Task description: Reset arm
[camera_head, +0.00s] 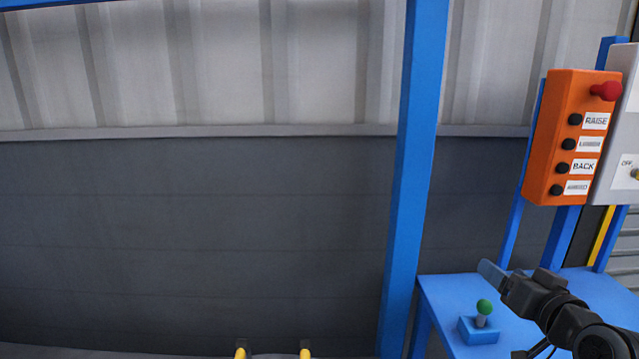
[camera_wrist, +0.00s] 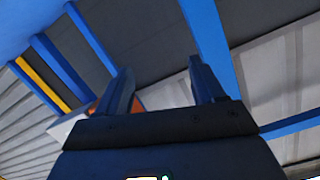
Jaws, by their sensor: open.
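My gripper (camera_head: 491,272) is at the lower right in the head view, above the blue table and pointing left. In the wrist view my gripper (camera_wrist: 162,78) shows two dark fingers spread apart, with nothing held between them. Part of an orange and grey box shows behind the left finger in that view. The dark arm links run from the gripper to the lower right corner of the head view.
A green-knobbed lever (camera_head: 482,313) stands on the blue table (camera_head: 440,290), below the gripper. An orange button box (camera_head: 572,137) and a grey switch box (camera_head: 622,125) hang above right. A blue post (camera_head: 408,170) stands left of the table. Two yellow-tipped posts (camera_head: 305,350) show at bottom.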

